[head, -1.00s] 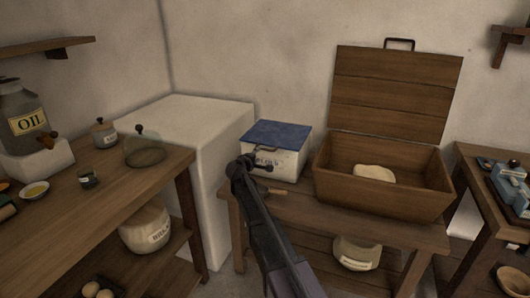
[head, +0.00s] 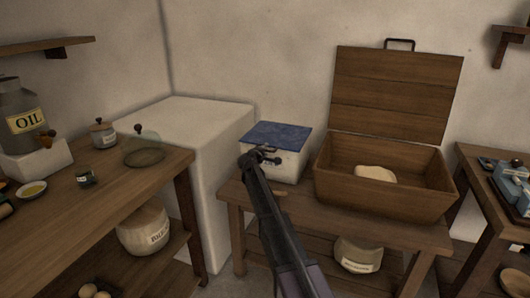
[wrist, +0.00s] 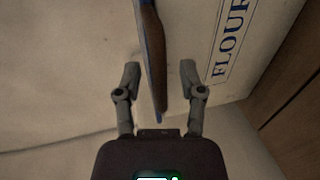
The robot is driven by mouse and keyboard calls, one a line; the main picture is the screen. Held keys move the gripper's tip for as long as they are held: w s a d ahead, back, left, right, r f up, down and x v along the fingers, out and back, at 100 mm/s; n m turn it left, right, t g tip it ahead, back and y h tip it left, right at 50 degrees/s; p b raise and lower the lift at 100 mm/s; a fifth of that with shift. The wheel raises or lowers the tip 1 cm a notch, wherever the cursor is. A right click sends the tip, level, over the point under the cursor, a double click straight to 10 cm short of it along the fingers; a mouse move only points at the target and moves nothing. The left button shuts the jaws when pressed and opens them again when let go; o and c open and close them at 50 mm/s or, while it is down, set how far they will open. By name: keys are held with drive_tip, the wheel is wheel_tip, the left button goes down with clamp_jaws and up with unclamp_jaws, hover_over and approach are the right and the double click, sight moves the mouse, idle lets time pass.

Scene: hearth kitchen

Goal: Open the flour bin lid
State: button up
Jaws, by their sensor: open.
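The flour bin (head: 286,166) is a white box with a blue lid (head: 277,136), and the lid lies shut on top. In the wrist view the bin's white front (wrist: 250,22) shows the word FLOUR at the right. My gripper (head: 262,157) is at the bin's front, just below the lid's front edge. In the wrist view my gripper (wrist: 160,80) is open, with one finger on each side of the lid's blue edge and a brown wooden strip (wrist: 155,55). I cannot tell whether either finger touches them. My arm hides part of the bin's front.
A wooden chest (head: 385,188) with its lid raised stands close at the right, holding a pale lump (head: 376,174). A white block (head: 195,125) is at the left of the bin. All stand near a wall; a wooden table (head: 110,185) is further left.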

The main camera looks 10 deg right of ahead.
clamp_jaws()
